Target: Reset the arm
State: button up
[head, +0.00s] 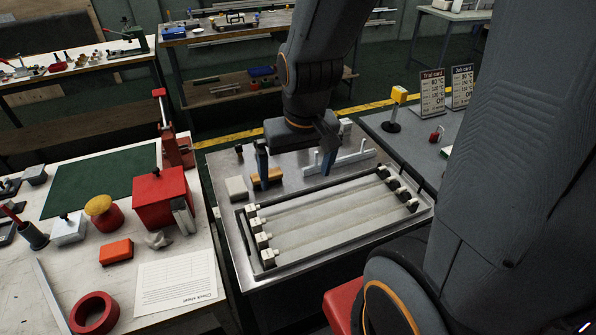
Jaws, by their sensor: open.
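My arm reaches down from the top of the head view, its dark links and orange-ringed joints in plain sight. My gripper (294,177) hangs over the back part of a metal-topped bench (222,172). Its two blue-grey fingers are spread apart and nothing shows held between them. The left finger appears near a small orange block (266,179); I cannot tell whether they touch. In front of the gripper is a shallow tray (350,238) with pale lengthwise strips and black-and-white end clamps.
The left bench (60,258) holds a red box (162,198), a yellow-topped button (102,211), a red tape ring (95,312) and a paper sheet (176,281). The right table (384,125) carries two cards (432,92) and a yellow-topped post (399,95). Green floor shows behind.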

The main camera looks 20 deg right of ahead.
jog(key=shift+s+d+n, duration=0.1)
jog(key=shift+s+n, duration=0.15)
jog(key=shift+n, duration=0.05)
jog(key=shift+g, duration=0.4)
notch_tip(320, 180, down, 6)
jog(key=b, duration=0.5)
